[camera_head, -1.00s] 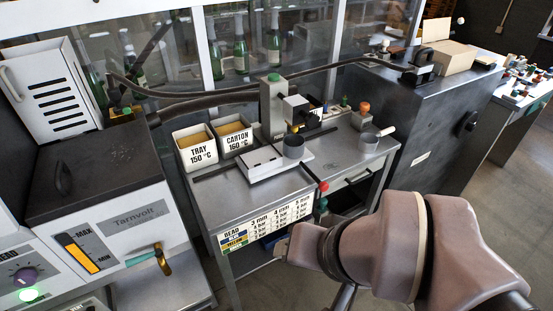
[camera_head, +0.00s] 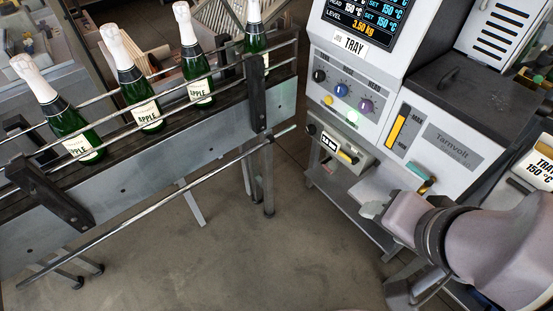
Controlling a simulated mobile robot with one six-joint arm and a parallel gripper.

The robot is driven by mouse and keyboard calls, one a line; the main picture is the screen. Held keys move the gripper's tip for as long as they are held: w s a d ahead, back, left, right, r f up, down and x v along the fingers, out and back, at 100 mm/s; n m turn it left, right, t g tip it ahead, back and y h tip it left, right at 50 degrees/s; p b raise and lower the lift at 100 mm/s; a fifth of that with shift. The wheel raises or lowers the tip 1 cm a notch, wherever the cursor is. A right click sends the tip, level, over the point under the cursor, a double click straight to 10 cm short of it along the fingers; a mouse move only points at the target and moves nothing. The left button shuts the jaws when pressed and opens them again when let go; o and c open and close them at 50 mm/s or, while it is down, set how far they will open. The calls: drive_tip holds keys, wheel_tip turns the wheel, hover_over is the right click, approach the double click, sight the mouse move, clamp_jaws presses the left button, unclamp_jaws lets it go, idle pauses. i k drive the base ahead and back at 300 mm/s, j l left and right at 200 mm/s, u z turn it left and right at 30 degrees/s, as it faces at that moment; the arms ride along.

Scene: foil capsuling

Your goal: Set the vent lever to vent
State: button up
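The grey and white Tarnvolt unit (camera_head: 440,135) stands at the right, with a level window. On its lower front is a small lever with a teal handle (camera_head: 424,185) and a brass-coloured part (camera_head: 413,168). I see no readable vent marking on it, so I cannot tell if it is the vent lever or how it is set. My gripper (camera_head: 371,208) is left of and below this lever, apart from it, near a grey ledge. The fingertips are small and seen from behind the wrist, so their opening is unclear. My arm comes in from the lower right.
A control panel (camera_head: 345,85) with a screen, knobs and a lit green lamp stands left of the unit. Below it is a small box (camera_head: 340,143) with a label and a yellow part. A conveyor (camera_head: 150,150) carries several bottles at the left. The floor between is clear.

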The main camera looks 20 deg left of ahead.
sight(355, 161)
drive_tip(key=u, duration=0.15)
drive_tip(key=i+j, duration=0.2)
drive_tip(key=j, duration=0.15)
drive_tip(key=i+j+z, duration=0.1)
drive_tip(key=j, duration=0.2)
drive_tip(key=i+j, duration=0.2)
drive_tip(key=j, duration=0.15)
drive_tip(key=i+j+z, duration=0.1)
drive_tip(key=j, duration=0.25)
drive_tip(key=i, duration=0.1)
